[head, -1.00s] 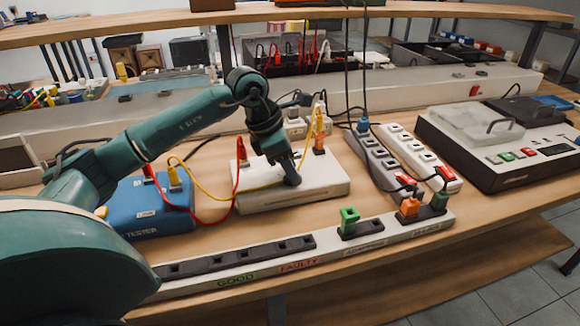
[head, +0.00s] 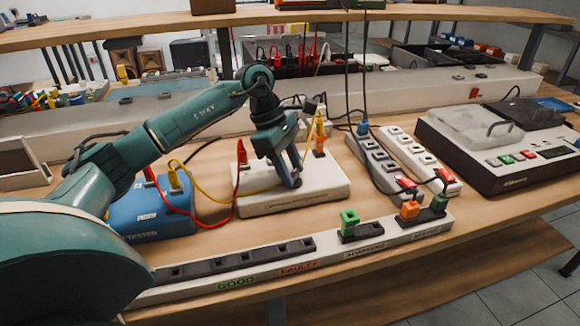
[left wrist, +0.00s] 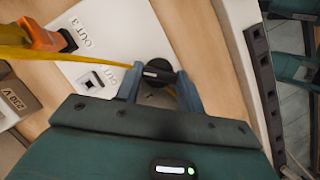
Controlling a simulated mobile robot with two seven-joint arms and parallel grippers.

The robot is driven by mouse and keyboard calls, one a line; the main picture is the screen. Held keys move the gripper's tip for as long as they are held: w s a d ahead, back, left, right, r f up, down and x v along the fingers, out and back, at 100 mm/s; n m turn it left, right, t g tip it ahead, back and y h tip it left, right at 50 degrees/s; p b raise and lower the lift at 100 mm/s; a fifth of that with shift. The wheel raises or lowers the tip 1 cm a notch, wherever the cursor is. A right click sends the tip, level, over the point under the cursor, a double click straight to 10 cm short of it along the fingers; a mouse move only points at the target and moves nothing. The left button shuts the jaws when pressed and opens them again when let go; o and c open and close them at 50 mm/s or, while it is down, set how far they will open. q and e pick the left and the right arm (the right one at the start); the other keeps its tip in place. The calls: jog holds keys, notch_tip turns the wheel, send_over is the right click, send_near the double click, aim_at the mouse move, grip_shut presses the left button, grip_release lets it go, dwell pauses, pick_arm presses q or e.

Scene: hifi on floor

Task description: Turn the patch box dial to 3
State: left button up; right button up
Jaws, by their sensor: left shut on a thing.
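The patch box (head: 325,190) is a low white box on the bench, in the middle of the head view. My left gripper (head: 293,181) reaches down onto its top. In the left wrist view the black dial (left wrist: 157,72) with a pale pointer mark sits between the two fingertips of my left gripper (left wrist: 160,76); they are shut on it from both sides. The label OUT 3 shows on the box top (left wrist: 118,40). The dial's number marks cannot be read. My right gripper is not in view.
A red lead (head: 240,160) and a yellow lead run from the blue tester (head: 150,212) to the patch box, close to my left gripper. An orange plug (head: 319,150) stands on the box. Power strips (head: 378,160) lie to the right, and a long socket rail (head: 260,272) lies in front.

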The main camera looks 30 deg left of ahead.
pick_arm(q)
jog(key=shift+r, duration=0.1)
dwell(0.3)
jog(key=o, duration=1)
jog(key=w+v, duration=0.1)
jog(key=v, duration=1.2)
jog(key=shift+s+p, duration=0.4)
jog(key=shift+s, duration=0.05)
